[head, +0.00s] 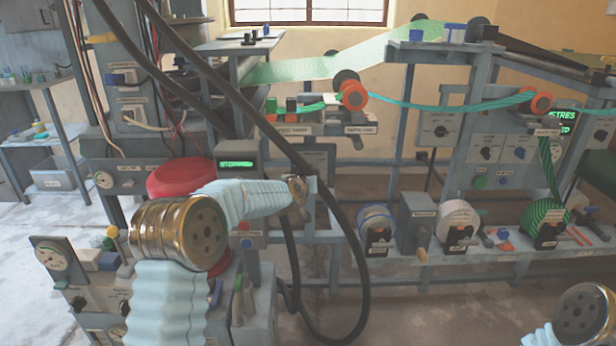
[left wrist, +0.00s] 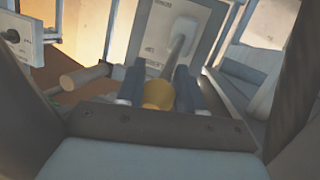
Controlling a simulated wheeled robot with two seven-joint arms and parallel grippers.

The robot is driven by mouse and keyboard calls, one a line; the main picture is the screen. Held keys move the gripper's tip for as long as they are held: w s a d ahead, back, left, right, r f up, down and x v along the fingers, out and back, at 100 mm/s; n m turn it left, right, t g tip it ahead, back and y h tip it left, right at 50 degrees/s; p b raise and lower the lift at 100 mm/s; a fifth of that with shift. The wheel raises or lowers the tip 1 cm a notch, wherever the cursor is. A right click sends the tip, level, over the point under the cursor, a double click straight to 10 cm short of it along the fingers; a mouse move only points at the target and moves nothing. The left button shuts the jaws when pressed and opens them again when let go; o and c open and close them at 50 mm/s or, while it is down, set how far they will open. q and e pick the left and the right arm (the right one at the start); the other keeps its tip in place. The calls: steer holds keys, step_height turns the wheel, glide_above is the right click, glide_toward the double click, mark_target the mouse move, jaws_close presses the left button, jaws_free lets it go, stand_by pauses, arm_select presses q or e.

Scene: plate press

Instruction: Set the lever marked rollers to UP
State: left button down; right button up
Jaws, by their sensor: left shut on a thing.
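The panel's lettering is too blurred to read with certainty. My left gripper (left wrist: 160,88) is shut on the knob, one dark finger on each side. In the head view my left gripper (head: 299,188) is at the machine's middle; the lever is hidden there. Only part of my right arm shows at the bottom right; its gripper is outside the view.
A black hose (head: 335,200) loops down close beside my left gripper. A red round cover (head: 180,177) lies behind my left arm. A green-lit display (head: 237,164) is left of the gripper. Spools (head: 460,222) line the lower shelf at right. A wooden peg (left wrist: 84,77) sticks out left of the knob.

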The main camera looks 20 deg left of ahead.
arm_select(q)
steer(key=shift+d+r, duration=0.3)
steer(key=shift+d, duration=0.1)
steer(key=c, duration=0.9)
jaws_free()
steer(key=shift+o, duration=0.5)
steer(key=shift+f, duration=0.2)
steer(key=shift+a, duration=0.1)
steer(key=shift+s+a, duration=0.1)
steer(key=shift+s, duration=0.2)
steer(key=b+v, duration=0.1)
steer(key=v, duration=1.2)
